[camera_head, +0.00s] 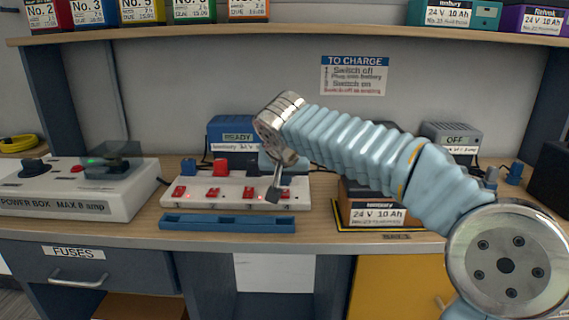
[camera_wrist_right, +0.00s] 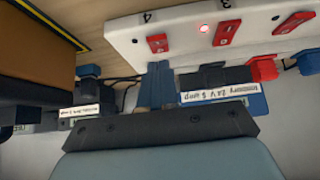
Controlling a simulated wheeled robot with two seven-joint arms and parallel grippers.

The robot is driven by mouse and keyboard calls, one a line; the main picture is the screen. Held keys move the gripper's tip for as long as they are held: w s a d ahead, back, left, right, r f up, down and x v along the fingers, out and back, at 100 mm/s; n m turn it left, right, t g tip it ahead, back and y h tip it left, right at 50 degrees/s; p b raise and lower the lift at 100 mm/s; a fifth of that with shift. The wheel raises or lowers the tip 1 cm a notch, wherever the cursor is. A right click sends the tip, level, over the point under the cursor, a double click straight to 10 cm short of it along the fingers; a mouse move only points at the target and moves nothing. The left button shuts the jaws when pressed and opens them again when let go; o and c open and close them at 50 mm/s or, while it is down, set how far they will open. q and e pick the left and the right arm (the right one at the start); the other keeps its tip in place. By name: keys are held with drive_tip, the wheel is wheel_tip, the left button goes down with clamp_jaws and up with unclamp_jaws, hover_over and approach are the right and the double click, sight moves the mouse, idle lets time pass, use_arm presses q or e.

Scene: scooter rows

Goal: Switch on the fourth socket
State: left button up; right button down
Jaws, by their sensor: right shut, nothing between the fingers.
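The white socket strip (camera_head: 200,185) lies on the bench with several red switches in a row. The fourth switch (camera_head: 286,194) is at its right end, partly hidden behind my right gripper. In the wrist view the fourth switch (camera_wrist_right: 158,44) sits by the printed 4, and I see no lit lamp beside it. The third switch (camera_wrist_right: 226,33) has a lit lamp next to it. My right gripper (camera_head: 272,196) is shut and empty, its tips pointing down at the strip's right end. Its fingers (camera_wrist_right: 158,84) show close to the fourth switch; contact cannot be told. My left gripper is not in view.
A blue tray (camera_head: 228,223) lies in front of the strip. The power box (camera_head: 75,200) stands at the left. Blue and red plugs (camera_head: 220,167) and a blue charger (camera_head: 232,130) are behind the strip. A labelled battery (camera_head: 376,213) stands at the right, under my arm.

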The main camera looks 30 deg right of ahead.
sight(285, 196)
drive_tip(key=shift+s+a+f, duration=0.1)
drive_tip(key=shift+s+f, duration=0.05)
drive_tip(key=shift+f, duration=0.95)
drive_tip(key=f+b, duration=0.1)
drive_tip(key=b, duration=0.3)
drive_tip(key=shift+s+a+f+t, duration=0.1)
drive_tip(key=shift+s+f+t, duration=0.05)
drive_tip(key=shift+f+t, duration=0.25)
drive_tip(key=shift+r+p, duration=0.45)
drive_tip(key=shift+r, duration=0.1)
drive_tip(key=shift+r+p, duration=0.65)
drive_tip(key=shift+r, duration=0.15)
